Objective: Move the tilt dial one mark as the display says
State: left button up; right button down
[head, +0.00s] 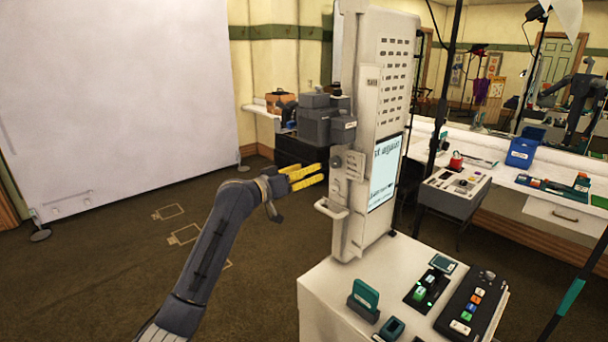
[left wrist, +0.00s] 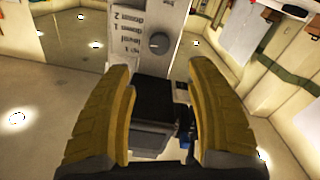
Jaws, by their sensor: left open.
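The tilt dial appears to be the small dark round knob (head: 337,162) on the side plate of the tall white cabinet (head: 378,50). The left wrist view shows the knob (left wrist: 158,43) beside printed lines with numbers, too small to read surely. My left gripper (head: 318,173), with yellow fingers, is open and empty just left of the knob, apart from it. In the left wrist view the knob lies beyond the gap between the fingertips (left wrist: 160,68). The display (head: 385,172) is seen at a slant; only part of its text, like "st again", is legible. My right gripper is not in view.
A white handle (head: 331,209) juts from the cabinet below the knob. Grey boxes (head: 316,122) stand behind it. A white counter (head: 340,285) with button boxes is in front. A mirror (head: 500,70) lines the right wall.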

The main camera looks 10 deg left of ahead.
pick_arm(q)
jog(key=shift+s+a, duration=0.35)
jog(key=shift+s, duration=0.1)
